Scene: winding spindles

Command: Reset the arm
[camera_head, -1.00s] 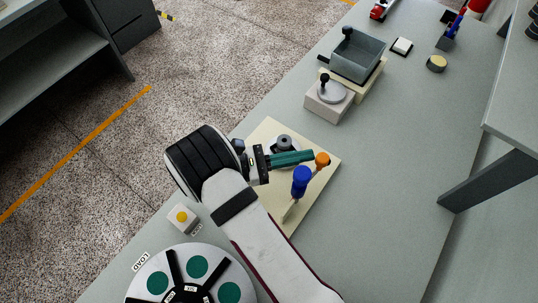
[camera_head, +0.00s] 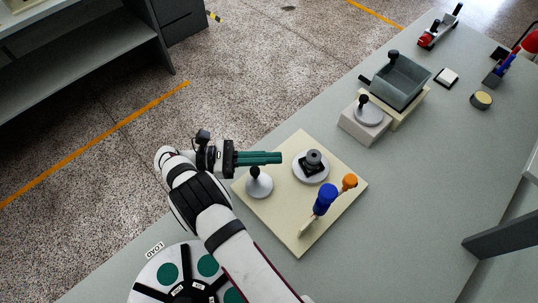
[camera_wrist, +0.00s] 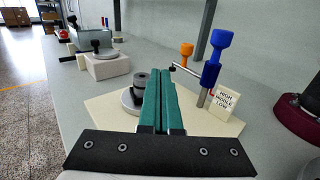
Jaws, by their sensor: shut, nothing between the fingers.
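My gripper (camera_head: 278,158) has green fingers that are closed together with nothing between them. In the head view it is over the left corner of a cream board (camera_head: 298,245), above a grey disc with a black knob (camera_head: 259,183). In the wrist view the fingers (camera_wrist: 161,78) point forward over the board. The board also bears a grey disc with a dark spindle (camera_head: 313,160), a blue-handled lever (camera_head: 325,198) and an orange-handled one (camera_head: 349,181). The spindle stands apart from the fingertips.
A pale block with a black-knobbed dial (camera_head: 367,118) and a grey open box (camera_head: 403,80) stand farther back. A round turntable with green spots (camera_head: 168,274) is at the front left. A sign (camera_wrist: 226,104) reads high, middle, low.

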